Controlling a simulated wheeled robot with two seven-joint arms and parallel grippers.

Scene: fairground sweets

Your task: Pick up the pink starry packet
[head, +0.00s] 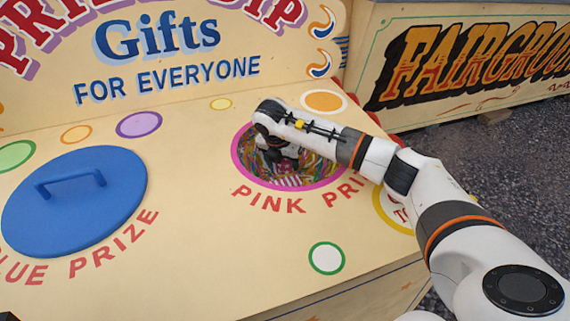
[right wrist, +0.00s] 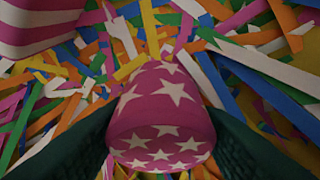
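The pink packet with white stars (right wrist: 160,115) stands out in the middle of the right wrist view, among loose paper strips. My right gripper (right wrist: 161,125) has its dark fingers on either side of it. Both fingers lie flush against the packet's sides, with no gap visible, so it looks shut on it. In the head view my right gripper (head: 280,165) reaches down into the round pink-rimmed hole (head: 239,165). The starry packet cannot be made out there.
A pink-and-white striped thing (right wrist: 40,22) lies at the upper left of the right wrist view. Colourful paper strips (right wrist: 60,90) fill the hole. A blue lid with a handle (head: 75,215) sits on the counter (head: 190,250) at left. An upright sign board (head: 165,70) stands behind.

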